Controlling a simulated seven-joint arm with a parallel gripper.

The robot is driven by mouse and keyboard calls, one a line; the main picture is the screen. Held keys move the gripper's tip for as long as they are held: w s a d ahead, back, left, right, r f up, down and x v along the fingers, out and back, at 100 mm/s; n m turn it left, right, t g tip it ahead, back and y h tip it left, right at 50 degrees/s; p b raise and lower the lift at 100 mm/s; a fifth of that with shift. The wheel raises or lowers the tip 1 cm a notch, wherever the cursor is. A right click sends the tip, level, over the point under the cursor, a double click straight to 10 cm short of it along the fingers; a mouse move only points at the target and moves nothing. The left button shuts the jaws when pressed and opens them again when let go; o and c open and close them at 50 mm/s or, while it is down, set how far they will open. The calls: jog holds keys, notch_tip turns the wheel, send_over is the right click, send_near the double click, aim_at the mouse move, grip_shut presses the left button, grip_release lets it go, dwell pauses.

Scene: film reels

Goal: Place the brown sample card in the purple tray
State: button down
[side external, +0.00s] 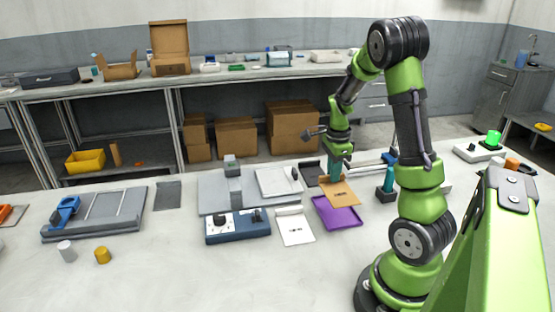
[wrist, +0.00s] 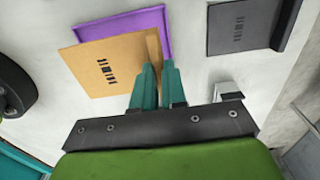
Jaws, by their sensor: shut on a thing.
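The brown sample card (side external: 340,194) is a flat tan sheet with a small dark printed mark. My gripper (side external: 334,174) points down and is shut on the card's edge; the wrist view shows the teal fingers (wrist: 159,68) at the side of the card (wrist: 110,68). The height of the card above the tray is hard to tell.
A dark grey tray (wrist: 238,30) with a printed mark lies beside the purple one. A white clipboard-like sheet (side external: 295,229) and a blue device (side external: 238,226) stand left of the purple tray. A teal-handled stamp (side external: 388,184) stands to its right. The table's front middle is clear.

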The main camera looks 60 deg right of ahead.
aim_at(332, 189)
jog(key=shift+f, duration=3.05)
jog(key=shift+f, duration=0.1)
jog(key=c, duration=1.2)
grip_release()
